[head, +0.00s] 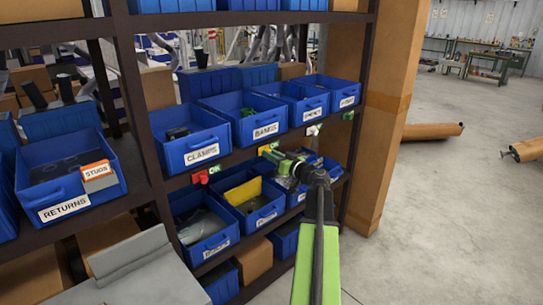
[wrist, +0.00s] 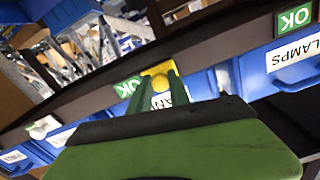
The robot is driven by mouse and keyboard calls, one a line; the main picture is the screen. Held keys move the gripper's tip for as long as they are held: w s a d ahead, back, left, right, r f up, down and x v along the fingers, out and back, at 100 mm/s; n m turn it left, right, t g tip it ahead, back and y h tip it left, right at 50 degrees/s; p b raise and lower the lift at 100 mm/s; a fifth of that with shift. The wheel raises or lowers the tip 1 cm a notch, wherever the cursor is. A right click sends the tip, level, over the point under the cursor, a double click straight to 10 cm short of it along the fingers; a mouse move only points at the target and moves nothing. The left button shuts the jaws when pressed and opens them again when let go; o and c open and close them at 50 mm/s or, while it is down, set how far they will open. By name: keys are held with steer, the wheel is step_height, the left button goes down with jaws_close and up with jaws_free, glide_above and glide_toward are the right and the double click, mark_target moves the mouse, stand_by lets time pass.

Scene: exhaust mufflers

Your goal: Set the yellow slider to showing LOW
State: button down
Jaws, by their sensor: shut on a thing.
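The yellow slider (head: 263,150) sits on the dark shelf rail, above the blue bins of the lower row. A green OK sign (wrist: 127,87) shows just left of the slider in the wrist view. No LOW sign can be read here.
A red slider (head: 201,177) with an OK sign (head: 215,170) is on the rail to the left. A white slider (head: 313,130) is to the right. Blue bins, such as the CLAMPS bin (head: 190,140), stand close above and below. Open floor (head: 440,220) lies at right.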

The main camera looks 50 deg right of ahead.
mark_target(275, 145)
steer(key=d, duration=0.6)
steer(key=shift+s+d, duration=0.25)
steer(key=shift+d, duration=0.15)
steer(key=shift+a, duration=0.1)
steer(key=c, duration=1.2)
jaws_free()
steer(key=shift+c, duration=0.2)
steer(key=shift+o, duration=0.2)
steer(key=shift+s, duration=0.15)
steer(key=s+a, duration=0.1)
steer(key=s, duration=1.6)
steer(key=shift+a, duration=0.15)
steer(key=shift+s, duration=0.1)
